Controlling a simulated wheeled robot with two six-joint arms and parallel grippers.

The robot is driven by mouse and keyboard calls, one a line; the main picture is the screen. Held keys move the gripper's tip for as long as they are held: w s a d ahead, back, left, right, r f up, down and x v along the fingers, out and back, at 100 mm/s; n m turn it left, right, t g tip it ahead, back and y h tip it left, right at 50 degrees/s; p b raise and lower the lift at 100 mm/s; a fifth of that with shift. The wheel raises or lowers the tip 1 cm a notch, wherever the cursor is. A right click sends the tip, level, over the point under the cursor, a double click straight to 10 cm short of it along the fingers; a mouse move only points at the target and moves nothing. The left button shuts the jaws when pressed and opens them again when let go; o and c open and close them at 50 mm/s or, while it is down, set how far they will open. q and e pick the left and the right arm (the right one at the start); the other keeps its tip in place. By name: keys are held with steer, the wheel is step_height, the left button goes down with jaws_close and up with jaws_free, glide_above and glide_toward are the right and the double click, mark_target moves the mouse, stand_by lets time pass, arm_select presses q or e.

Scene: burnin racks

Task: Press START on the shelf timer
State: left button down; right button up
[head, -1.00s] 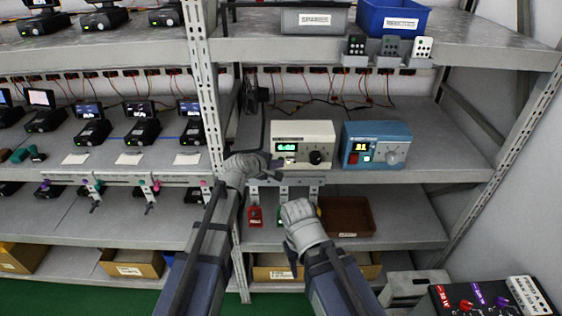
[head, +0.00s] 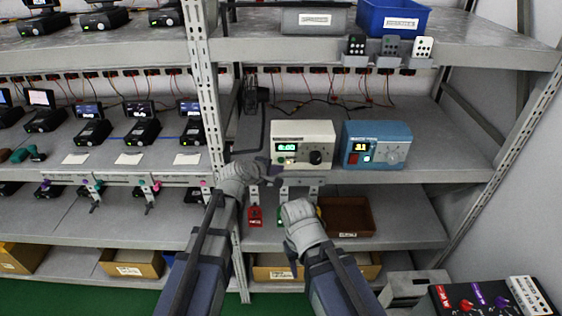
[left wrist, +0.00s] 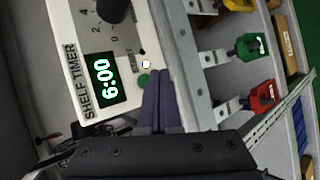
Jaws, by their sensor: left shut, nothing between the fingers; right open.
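The cream shelf timer (head: 318,133) stands on the middle shelf, its green display reading 6:00. In the left wrist view the timer (left wrist: 75,45) appears turned, with a dark knob, a white button (left wrist: 146,64) and a green button (left wrist: 142,81). The small lettering by the buttons is hard to read. My left gripper (head: 268,163) is shut and empty, just off the timer's lower left front. In the left wrist view its dark fingertips (left wrist: 159,73) appear beside the green button; no contact is clear. My right gripper (head: 298,208) is open, below the shelf edge; its fingers are mostly hidden.
A blue device (head: 376,145) with a red button stands right of the timer. A rack upright (head: 207,100) stands left. A brown tray (head: 347,217) sits on the lower shelf.

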arm_select(q)
steer(key=s, duration=0.4)
stand_by(0.8)
steer(key=s+a+f+m+g+y+b, duration=0.2)
steer(key=s+f+m+g+y, duration=0.2)
steer(key=s+f+m, duration=0.3)
steer(key=s+a+f+m+g+y+b, duration=0.2)
steer(key=s+f+m+g, duration=0.4)
steer(key=s, duration=1.2)
steer(key=a+f+m+y, duration=0.1)
steer(key=m, duration=0.2)
steer(key=shift+f+y, duration=0.2)
steer(key=shift+y, duration=0.2)
